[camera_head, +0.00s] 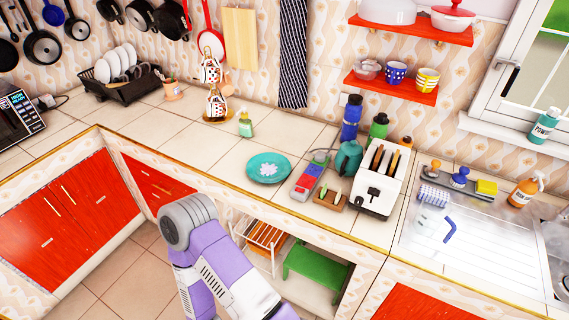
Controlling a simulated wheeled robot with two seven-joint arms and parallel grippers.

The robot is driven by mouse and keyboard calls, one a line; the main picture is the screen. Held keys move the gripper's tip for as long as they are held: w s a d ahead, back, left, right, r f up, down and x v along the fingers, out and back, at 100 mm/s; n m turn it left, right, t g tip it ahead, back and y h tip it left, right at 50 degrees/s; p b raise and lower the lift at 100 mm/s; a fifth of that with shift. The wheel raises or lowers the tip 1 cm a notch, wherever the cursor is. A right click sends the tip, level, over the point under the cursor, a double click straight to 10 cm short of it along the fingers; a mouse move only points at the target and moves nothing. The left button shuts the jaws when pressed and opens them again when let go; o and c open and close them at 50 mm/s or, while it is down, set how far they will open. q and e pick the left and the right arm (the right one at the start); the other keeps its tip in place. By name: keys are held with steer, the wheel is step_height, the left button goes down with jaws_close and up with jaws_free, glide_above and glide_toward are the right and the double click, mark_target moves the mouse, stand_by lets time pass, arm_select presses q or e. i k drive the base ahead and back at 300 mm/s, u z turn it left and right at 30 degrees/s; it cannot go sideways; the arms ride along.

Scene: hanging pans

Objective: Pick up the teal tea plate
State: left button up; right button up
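The teal tea plate (269,168) lies flat on the white tiled counter, near its front edge, left of the toaster. It has a pale flower-like pattern in its middle. Nothing covers it and nothing touches it from above. Neither gripper shows in the view. A purple and white link of one of my arms is at the lower middle, in front of the counter and below the plate.
Right of the plate are a grey and red box (308,181), a teal pitcher (348,158) and a white toaster (382,178). A green soap bottle (245,125) stands behind it. The counter (205,150) left of the plate is clear.

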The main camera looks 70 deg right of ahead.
mark_target(264, 167)
steer(key=z, duration=0.85)
steer(key=i, duration=0.7)
steer(key=z, duration=0.65)
